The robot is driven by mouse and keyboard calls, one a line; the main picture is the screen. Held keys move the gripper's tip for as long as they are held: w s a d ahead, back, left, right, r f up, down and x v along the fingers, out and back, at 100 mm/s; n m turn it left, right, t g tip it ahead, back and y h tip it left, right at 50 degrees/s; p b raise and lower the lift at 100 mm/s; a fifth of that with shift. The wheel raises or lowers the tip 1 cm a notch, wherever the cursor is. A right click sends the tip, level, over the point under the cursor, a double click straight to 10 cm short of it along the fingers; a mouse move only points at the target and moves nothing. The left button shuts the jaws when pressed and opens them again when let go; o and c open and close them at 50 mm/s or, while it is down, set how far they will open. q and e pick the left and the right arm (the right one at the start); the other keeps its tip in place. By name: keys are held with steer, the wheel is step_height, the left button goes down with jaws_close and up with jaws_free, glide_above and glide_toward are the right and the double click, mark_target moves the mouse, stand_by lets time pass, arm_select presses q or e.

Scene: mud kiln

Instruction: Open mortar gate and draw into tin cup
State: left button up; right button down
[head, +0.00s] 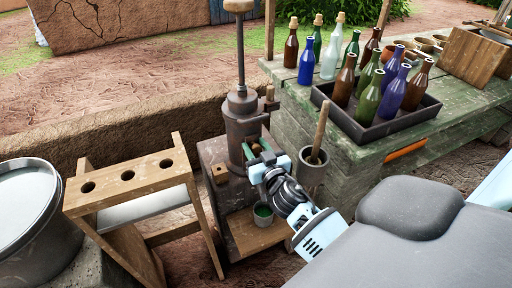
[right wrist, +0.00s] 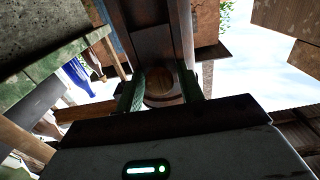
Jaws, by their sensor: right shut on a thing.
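The mortar dispenser (head: 242,125) is a dark metal cylinder with a tall rod and wooden top knob, standing on a wooden stand. My right gripper (head: 259,151) is at its lower front. In the right wrist view its green fingers (right wrist: 162,92) sit either side of a round wooden knob (right wrist: 163,82), which appears to be the gate's handle; the gripper is shut on it. Whether the gate is open is hidden. A small tin cup (head: 263,219), green inside, stands upright on the stand's lower shelf, below my gripper. My left gripper is not in view.
A metal pot with a wooden stick (head: 312,172) stands right beside my gripper. A green table (head: 290,110) with a tray of bottles (head: 345,122) is at the right. A wooden rack with holes (head: 127,178) and a large metal drum (head: 30,215) are at the left.

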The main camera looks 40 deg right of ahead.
step_height(320, 180, down, 3)
steer(key=shift+f+b, duration=0.15)
steer(key=shift+b, duration=1.1)
steer(key=shift+f, duration=0.25)
steer(key=shift+s, duration=0.1)
steer(key=c, duration=1.2)
jaws_free()
steer(key=shift+r, duration=0.1)
steer(key=shift+s, duration=0.1)
steer(key=v, duration=0.7)
steer(key=shift+s+a+b, duration=0.1)
steer(key=shift+s+b, duration=0.15)
steer(key=shift+b, duration=0.1)
